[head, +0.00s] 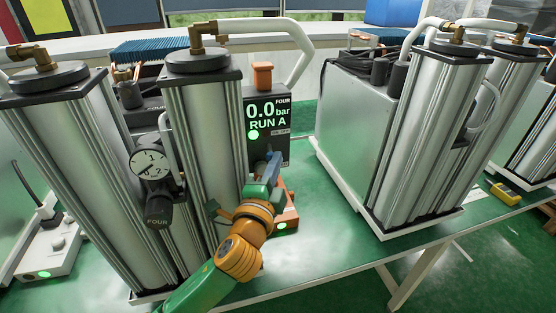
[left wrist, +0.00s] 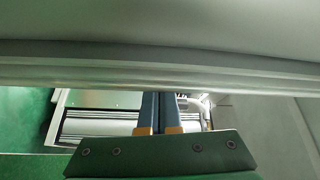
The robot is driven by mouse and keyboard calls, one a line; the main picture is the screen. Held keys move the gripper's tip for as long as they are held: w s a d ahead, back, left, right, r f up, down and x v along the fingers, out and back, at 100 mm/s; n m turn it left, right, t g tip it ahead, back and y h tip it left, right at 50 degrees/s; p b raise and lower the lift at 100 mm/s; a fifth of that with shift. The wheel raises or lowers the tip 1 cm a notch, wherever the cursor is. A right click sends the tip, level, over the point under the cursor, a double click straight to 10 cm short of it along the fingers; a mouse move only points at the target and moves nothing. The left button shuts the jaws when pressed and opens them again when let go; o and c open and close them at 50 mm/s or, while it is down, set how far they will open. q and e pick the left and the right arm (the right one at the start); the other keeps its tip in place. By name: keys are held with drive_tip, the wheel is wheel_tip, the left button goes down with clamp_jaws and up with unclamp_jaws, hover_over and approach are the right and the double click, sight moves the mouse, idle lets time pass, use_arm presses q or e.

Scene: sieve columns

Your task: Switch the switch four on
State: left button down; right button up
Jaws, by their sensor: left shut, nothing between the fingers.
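The black panel marked FOUR (head: 268,112) reads "0.0 bar RUN A" with a round green light and a small ON OFF label at its lower right. My left gripper (head: 273,160) reaches up in front of the lower part of this panel. Its blue-grey fingers are shut with nothing between them, and they also show together in the left wrist view (left wrist: 158,108). The switch itself is not clearly visible; the fingers cover the area below the label. I cannot tell whether the fingers touch it. My right gripper is not in view.
A silver column (head: 205,140) stands close left of my gripper, with a gauge (head: 150,164) further left. An orange box (head: 290,212) with a green light sits beside my wrist. Another column unit (head: 425,140) stands right; green tabletop (head: 325,235) lies clear between.

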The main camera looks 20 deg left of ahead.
use_arm(q)
drive_tip(key=s+b, duration=0.1)
drive_tip(key=s, duration=0.6)
drive_tip(key=shift+f, duration=0.3)
drive_tip(key=shift+a, duration=0.1)
